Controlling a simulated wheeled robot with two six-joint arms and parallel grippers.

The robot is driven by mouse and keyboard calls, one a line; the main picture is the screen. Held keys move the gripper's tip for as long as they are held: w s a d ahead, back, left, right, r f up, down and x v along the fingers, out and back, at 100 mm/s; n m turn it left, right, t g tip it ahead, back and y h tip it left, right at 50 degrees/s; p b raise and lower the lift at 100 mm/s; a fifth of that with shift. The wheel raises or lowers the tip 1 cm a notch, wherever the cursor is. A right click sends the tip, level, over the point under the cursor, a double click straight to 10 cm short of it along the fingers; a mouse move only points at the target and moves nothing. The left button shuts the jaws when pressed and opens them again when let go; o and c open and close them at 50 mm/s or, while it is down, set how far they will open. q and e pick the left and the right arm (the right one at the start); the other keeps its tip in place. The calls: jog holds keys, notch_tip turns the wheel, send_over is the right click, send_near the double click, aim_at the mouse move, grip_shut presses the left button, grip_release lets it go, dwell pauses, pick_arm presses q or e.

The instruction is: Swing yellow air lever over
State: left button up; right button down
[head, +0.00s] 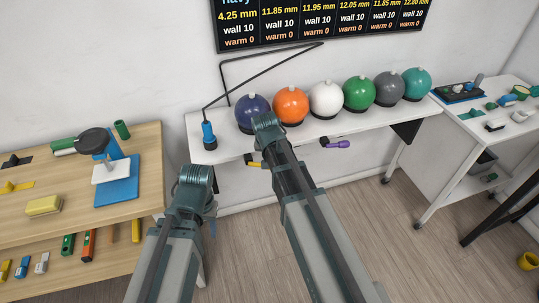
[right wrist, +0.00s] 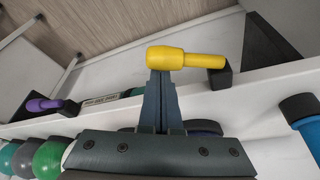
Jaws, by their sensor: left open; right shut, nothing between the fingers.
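The yellow air lever (right wrist: 190,59) sticks out sideways from a dark bracket (right wrist: 224,75) on the front edge of the white shelf; its thick end is at the left in the right wrist view. In the head view the lever (head: 254,163) is partly covered by my right arm. My right gripper (right wrist: 159,76) is shut and empty, its fingertips right at the lever's thick end; I cannot tell whether they touch. In the head view its fingers are hidden behind its own wrist. My left gripper (head: 197,180) is open, low, left of the lever; its fingers hardly show.
A purple lever (head: 338,144) sits further right on the shelf edge. Several coloured balls (head: 290,102) and a blue-handled tool (head: 208,135) stand on the shelf (head: 225,148). A wooden bench (head: 100,235) is at left, a white table (head: 480,125) at right. Floor between is clear.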

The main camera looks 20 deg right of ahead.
jog(key=s+m, duration=0.1)
jog(key=m+h, duration=0.1)
jog(key=m, duration=0.1)
jog(key=shift+s+a+g, duration=0.3)
jog(key=shift+s+a, duration=0.05)
jog(key=s+a+m, duration=0.1)
jog(key=m, duration=0.1)
jog(key=s+a+m+g, duration=0.1)
jog(key=m, duration=0.1)
jog(key=s+a+m+h, duration=0.1)
jog(key=m, duration=0.1)
jog(key=shift+s+a+m+g, duration=0.1)
jog(key=shift+a+m+g, duration=0.05)
jog(key=shift+m+g, duration=0.25)
jog(key=shift+a, duration=0.1)
